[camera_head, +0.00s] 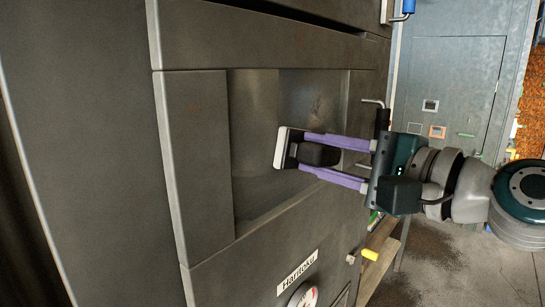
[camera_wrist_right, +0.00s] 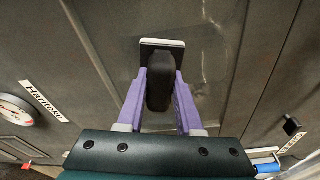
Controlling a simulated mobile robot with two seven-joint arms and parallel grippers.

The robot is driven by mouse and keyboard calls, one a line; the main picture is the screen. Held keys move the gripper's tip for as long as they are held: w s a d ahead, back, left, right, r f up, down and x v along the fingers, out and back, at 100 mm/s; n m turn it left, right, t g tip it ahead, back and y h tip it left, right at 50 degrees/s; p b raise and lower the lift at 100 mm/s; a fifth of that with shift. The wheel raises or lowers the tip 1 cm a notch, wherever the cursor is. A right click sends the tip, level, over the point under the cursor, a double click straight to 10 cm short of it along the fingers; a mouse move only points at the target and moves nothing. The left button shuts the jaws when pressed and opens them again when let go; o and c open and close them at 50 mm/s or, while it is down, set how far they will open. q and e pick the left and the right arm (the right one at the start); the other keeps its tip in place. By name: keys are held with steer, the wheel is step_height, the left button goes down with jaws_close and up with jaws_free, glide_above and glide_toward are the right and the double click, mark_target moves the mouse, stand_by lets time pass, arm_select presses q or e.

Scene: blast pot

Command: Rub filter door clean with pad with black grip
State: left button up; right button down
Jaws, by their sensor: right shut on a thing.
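My right gripper (camera_head: 305,153) has purple fingers and is shut on the black grip (camera_head: 320,154) of a pad. The pad (camera_head: 281,148) has a pale, whitish edge and points at the grey metal front. It also shows in the right wrist view (camera_wrist_right: 162,42), just beyond the fingertips. The recessed grey panel behind it, apparently the filter door (camera_head: 254,110), carries a dark smudge (camera_head: 322,106) and lighter scuffs. The pad is in front of this panel; I cannot tell whether it touches. My left gripper is in neither view.
A raised frame (camera_head: 195,150) borders the recess. A bent metal handle (camera_head: 372,102) sticks out near my gripper. Open floor (camera_head: 470,265) lies at the lower right.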

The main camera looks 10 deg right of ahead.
steer(key=shift+w+d+r, duration=0.25)
steer(key=shift+w+d, duration=0.2)
steer(key=shift+d, duration=0.1)
steer(key=shift+w+d+f+b, duration=0.15)
steer(key=shift+w+d+b, duration=0.1)
steer(key=shift+d+b, duration=0.3)
steer(key=shift+w+a, duration=0.1)
steer(key=shift+a, duration=0.05)
steer(key=shift+w+d+f+b, duration=0.15)
steer(key=shift+w+d+b, duration=0.1)
steer(key=shift+d+b, duration=0.3)
steer(key=shift+w+r, duration=0.2)
steer(key=shift+r, duration=0.1)
steer(key=shift+s, duration=0.1)
